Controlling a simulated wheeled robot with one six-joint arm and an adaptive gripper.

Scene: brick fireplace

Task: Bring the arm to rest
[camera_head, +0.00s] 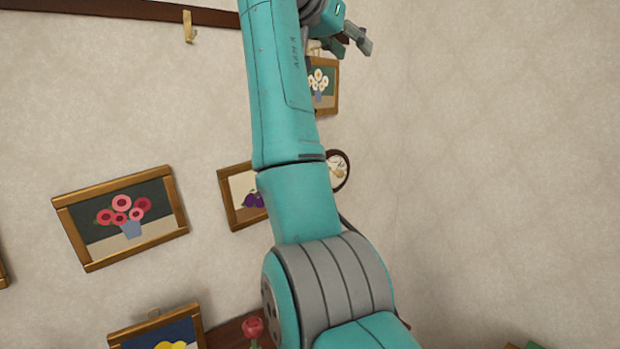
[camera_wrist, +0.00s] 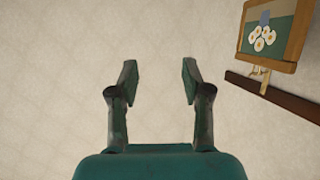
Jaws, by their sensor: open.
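My gripper (camera_wrist: 157,82) is open and empty in the wrist view, its two fingers apart with only plain wall behind them. In the head view my gripper (camera_head: 350,40) shows at the top, right of centre, at the end of my raised teal arm. Nothing is held. Part of the gripper is hidden behind the arm.
A picture of pink flowers (camera_head: 125,220) hangs on the wall at left. A picture of plums (camera_head: 240,196), a round frame (camera_head: 338,170) and a white-flower picture (camera_head: 322,87) hang near my arm. A brass hook (camera_head: 189,27) is on a dark rail. The right wall is bare.

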